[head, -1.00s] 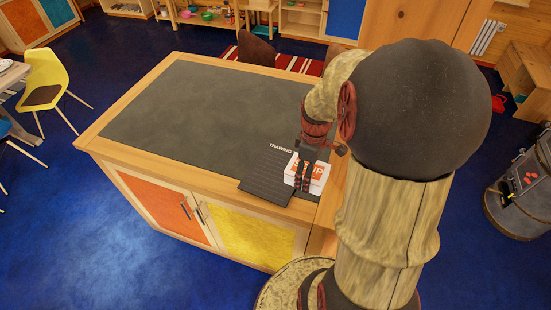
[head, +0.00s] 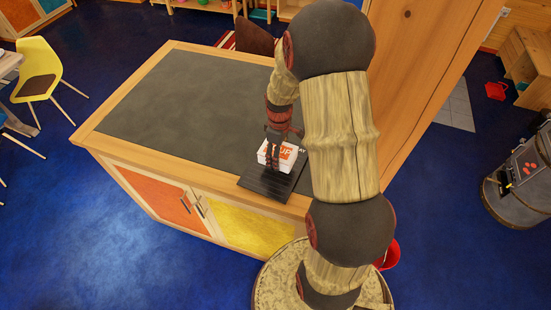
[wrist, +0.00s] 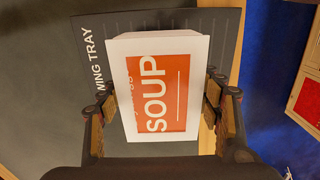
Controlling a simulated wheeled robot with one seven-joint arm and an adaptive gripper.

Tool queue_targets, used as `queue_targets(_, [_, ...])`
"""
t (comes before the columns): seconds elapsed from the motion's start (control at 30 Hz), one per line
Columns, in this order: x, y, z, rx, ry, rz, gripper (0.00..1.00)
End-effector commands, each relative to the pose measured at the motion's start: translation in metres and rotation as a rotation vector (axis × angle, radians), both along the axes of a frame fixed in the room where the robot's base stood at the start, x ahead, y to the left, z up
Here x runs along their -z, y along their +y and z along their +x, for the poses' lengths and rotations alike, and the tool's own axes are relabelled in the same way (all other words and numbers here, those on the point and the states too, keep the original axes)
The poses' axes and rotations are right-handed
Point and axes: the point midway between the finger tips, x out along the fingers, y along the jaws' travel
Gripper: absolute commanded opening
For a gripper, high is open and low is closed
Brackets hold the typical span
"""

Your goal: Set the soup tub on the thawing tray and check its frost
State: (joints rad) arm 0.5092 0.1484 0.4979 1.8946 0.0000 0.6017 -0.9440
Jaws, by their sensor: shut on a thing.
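The soup tub (head: 284,166) is a white box with an orange label reading SOUP. It also shows in the wrist view (wrist: 120,60), between the two fingers of my gripper (wrist: 158,112). In the head view my gripper (head: 273,160) points down and is shut on the tub. The dark thawing tray (head: 262,186) lies at the near right corner of the counter, with white lettering partly covered by the tub. The tub is over the tray; I cannot tell whether it touches it. No frost is discernible on the tub.
The counter's dark top (head: 185,105) is bare left of the tray. A wooden post or panel (head: 430,90) stands close on the right, behind my arm. A yellow chair (head: 42,75) is at left. A dark stove-like drum (head: 515,185) stands at right on the blue floor.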

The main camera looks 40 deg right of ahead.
Motion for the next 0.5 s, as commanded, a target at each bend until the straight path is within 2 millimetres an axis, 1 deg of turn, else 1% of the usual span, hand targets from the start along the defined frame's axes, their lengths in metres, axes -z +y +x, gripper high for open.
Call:
queue_targets(0.1, [0.009, 0.001, 0.009, 0.0, -0.001, 0.0, 0.25])
queue_targets(0.33, [0.02, 0.002, 0.017, -0.001, -0.001, 0.0, 0.25])
queue_targets(0.5, [0.043, 0.002, 0.015, 0.0, 0.002, 0.001, 0.25])
